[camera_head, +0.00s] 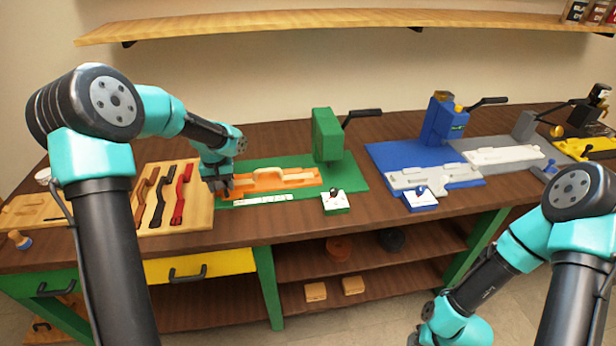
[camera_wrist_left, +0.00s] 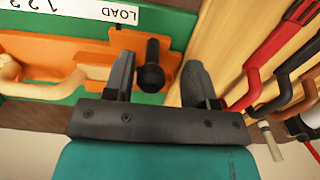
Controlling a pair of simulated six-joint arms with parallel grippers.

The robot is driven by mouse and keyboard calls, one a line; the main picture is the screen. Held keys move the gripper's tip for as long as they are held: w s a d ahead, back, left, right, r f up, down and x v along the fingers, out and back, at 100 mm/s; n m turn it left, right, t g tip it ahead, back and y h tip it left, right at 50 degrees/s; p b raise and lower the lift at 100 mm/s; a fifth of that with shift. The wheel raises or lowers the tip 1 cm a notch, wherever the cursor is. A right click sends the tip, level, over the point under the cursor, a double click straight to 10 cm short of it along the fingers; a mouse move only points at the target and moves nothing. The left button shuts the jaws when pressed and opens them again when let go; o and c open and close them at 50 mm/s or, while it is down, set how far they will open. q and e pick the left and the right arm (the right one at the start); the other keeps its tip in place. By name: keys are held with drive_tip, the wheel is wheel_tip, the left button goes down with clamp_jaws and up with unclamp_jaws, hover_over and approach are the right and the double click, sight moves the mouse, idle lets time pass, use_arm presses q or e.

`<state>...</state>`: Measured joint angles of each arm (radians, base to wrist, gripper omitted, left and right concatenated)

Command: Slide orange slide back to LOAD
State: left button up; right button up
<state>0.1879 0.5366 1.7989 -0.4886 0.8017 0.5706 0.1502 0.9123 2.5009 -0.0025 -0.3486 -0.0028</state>
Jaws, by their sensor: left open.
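The orange slide (camera_head: 275,181) lies on the green base plate (camera_head: 345,176) of the green press, with a pale wooden part on it. My left gripper (camera_head: 220,190) is at the slide's left end. In the left wrist view my left gripper (camera_wrist_left: 158,66) is open, its fingers on either side of a black knob (camera_wrist_left: 151,76) on the end of the orange slide (camera_wrist_left: 85,50). A white strip marked LOAD (camera_wrist_left: 118,13) runs along the plate beside it. Whether a finger touches the knob I cannot tell. My right arm is low at the right; its gripper is out of frame.
A wooden board with red, black and brown handles (camera_head: 165,195) lies just left of the gripper. The green press head (camera_head: 326,135) with its black lever rises behind the plate. A small white-topped box (camera_head: 336,202) sits in front. A blue station (camera_head: 400,158) stands to the right.

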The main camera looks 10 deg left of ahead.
use_arm(q)
drive_tip(key=shift+r, duration=2.85)
